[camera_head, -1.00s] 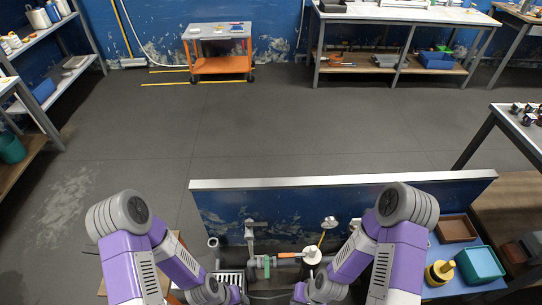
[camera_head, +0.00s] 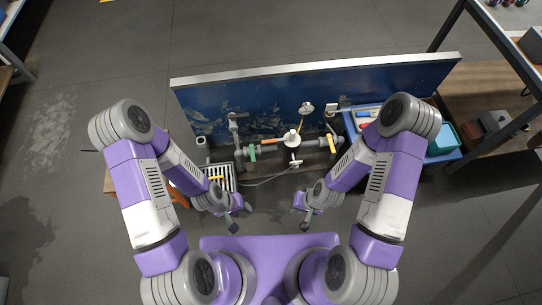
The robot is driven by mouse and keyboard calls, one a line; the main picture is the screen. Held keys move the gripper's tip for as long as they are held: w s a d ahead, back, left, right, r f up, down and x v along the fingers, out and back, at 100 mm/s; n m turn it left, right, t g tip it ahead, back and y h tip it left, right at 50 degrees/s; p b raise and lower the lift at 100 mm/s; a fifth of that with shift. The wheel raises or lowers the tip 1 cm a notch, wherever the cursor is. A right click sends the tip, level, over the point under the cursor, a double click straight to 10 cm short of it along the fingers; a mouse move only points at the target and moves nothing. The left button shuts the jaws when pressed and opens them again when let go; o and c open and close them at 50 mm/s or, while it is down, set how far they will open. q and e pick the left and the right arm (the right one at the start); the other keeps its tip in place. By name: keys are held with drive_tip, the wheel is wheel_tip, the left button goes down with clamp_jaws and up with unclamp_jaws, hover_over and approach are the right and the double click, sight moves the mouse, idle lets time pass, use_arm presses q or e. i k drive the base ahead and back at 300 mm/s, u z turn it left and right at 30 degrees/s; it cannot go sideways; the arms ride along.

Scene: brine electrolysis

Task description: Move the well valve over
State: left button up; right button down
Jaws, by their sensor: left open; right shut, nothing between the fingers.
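A pipe assembly runs along the foot of the blue panel. It carries a green handle (camera_head: 251,152), an orange bar (camera_head: 273,140), a white round fitting (camera_head: 291,138) and a yellow handle (camera_head: 331,143). I cannot tell which of these is the well valve. My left gripper (camera_head: 241,217) is open and empty, in front of the pipes and low in the picture. My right gripper (camera_head: 304,217) is shut and empty, to the right of it, also apart from the pipes.
The blue panel (camera_head: 320,97) stands behind the pipes. A white grate (camera_head: 222,177) lies to the left. A blue tray (camera_head: 355,126) and a teal bin (camera_head: 441,138) are at the right, partly hidden by my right arm. A wooden-topped bench (camera_head: 480,90) stands further right.

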sight(252, 154)
drive_tip(key=z, duration=0.15)
drive_tip(key=i, duration=0.65)
drive_tip(key=u, duration=1.45)
